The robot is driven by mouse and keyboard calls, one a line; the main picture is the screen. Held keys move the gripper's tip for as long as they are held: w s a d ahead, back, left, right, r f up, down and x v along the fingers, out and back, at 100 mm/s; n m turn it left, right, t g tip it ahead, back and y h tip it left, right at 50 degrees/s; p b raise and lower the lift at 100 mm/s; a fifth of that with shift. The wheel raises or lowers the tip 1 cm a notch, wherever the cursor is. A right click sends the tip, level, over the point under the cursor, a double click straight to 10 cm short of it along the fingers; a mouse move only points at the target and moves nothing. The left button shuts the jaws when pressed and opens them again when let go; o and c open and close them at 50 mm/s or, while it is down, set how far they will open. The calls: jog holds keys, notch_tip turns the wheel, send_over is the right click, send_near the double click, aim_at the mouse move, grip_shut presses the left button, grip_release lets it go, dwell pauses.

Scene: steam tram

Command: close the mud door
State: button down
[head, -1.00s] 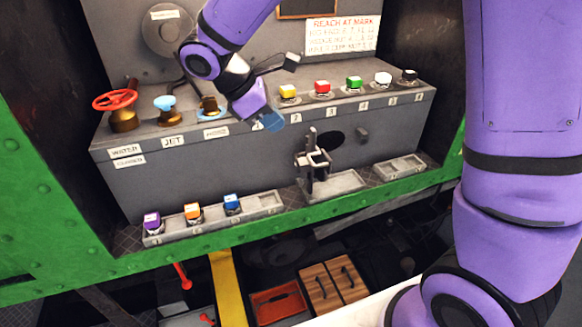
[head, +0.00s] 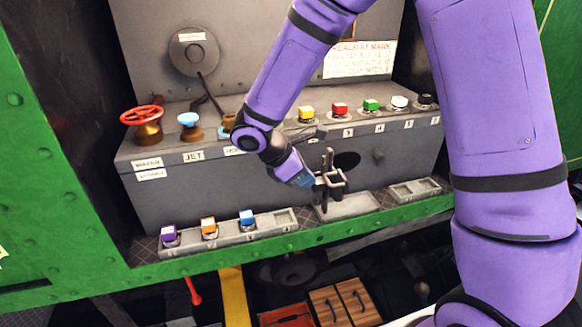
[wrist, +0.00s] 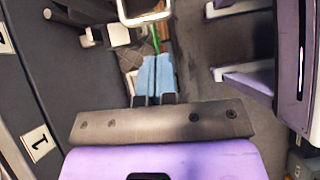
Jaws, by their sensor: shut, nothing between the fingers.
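The mud door (head: 326,184) stands swung out from the grey panel, seen nearly edge-on, with a pale U-shaped metal handle. The dark round hole (head: 347,160) in the panel is uncovered to its right. My gripper (head: 308,181) has blue fingers, shut and empty. In the head view it is just left of the door, near the handle; I cannot tell whether it touches. In the wrist view the closed fingers (wrist: 153,78) point toward the handle's pale metal loop (wrist: 146,12) at the top edge. The rest of the door is mostly out of that view.
A row of coloured-capped jars or knobs (head: 340,108) tops the panel, with a red valve wheel (head: 141,115) at left. A tray (head: 238,230) with purple, orange and blue caps sits below left. An empty tray (head: 350,205) lies under the hole. A green riveted beam (head: 300,236) runs in front.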

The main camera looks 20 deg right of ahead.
jog(key=shift+s+d+f, duration=0.1)
jog(key=shift+d+f, duration=0.05)
jog(key=shift+d, duration=0.65)
jog(key=shift+d+f, duration=0.1)
jog(key=shift+d, duration=0.7)
